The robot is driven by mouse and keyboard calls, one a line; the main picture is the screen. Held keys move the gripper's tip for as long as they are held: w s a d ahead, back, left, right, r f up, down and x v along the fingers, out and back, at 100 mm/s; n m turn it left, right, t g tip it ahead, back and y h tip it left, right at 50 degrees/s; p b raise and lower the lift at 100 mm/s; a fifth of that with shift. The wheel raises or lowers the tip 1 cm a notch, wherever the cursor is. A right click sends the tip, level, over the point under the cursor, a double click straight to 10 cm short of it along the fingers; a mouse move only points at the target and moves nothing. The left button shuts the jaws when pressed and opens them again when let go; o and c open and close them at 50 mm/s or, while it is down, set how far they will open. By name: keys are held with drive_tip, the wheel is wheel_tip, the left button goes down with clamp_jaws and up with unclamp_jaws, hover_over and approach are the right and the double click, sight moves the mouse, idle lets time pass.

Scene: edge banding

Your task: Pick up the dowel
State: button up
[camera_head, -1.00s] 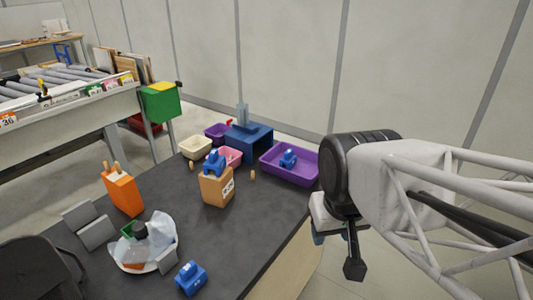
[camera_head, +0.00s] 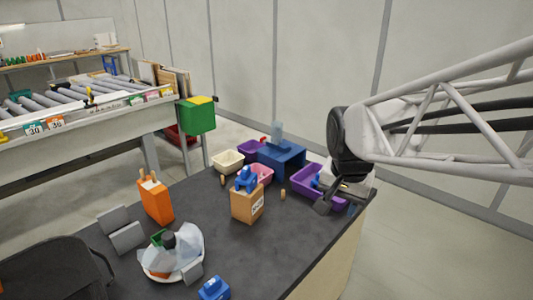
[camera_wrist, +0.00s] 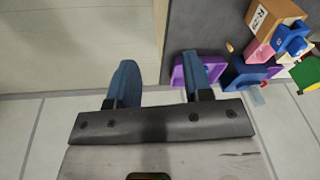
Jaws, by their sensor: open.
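A small tan dowel (camera_head: 283,194) stands on the dark table between the tan box and the purple tray. It also shows in the wrist view as a small tan piece (camera_wrist: 229,47). A second small dowel (camera_head: 223,179) stands by the cream bin. More light pegs stick out of the orange box (camera_head: 156,201). My gripper (camera_head: 338,205) is at the table's right edge, to the right of the nearer dowel. In the wrist view its blue fingertips (camera_wrist: 160,72) are apart with nothing between them, and the dowel lies beyond the right finger.
The purple tray (camera_head: 300,186) is partly hidden behind my gripper. A tan box (camera_head: 247,204) with a blue part on top, a blue stand (camera_head: 282,157), a cream bin (camera_head: 228,162) and a white bowl (camera_head: 152,266) crowd the table. The table's right front (camera_head: 300,235) is clear.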

drive_tip(key=w+a+f+m, duration=0.15)
drive_tip(key=w+m, duration=0.35)
drive_tip(key=w, duration=0.7)
drive_tip(key=m+g, duration=0.2)
drive_tip(key=m, duration=1.2)
hover_over(283, 199)
wheel_tip(283, 199, down, 21)
drive_tip(key=shift+w+d+r, duration=0.1)
drive_tip(key=shift+w+d, duration=0.05)
drive_tip(key=shift+w+f, duration=0.2)
drive_tip(key=shift+f, duration=0.1)
drive_tip(key=shift+f, duration=1.3)
drive_tip(key=shift+f, duration=2.6)
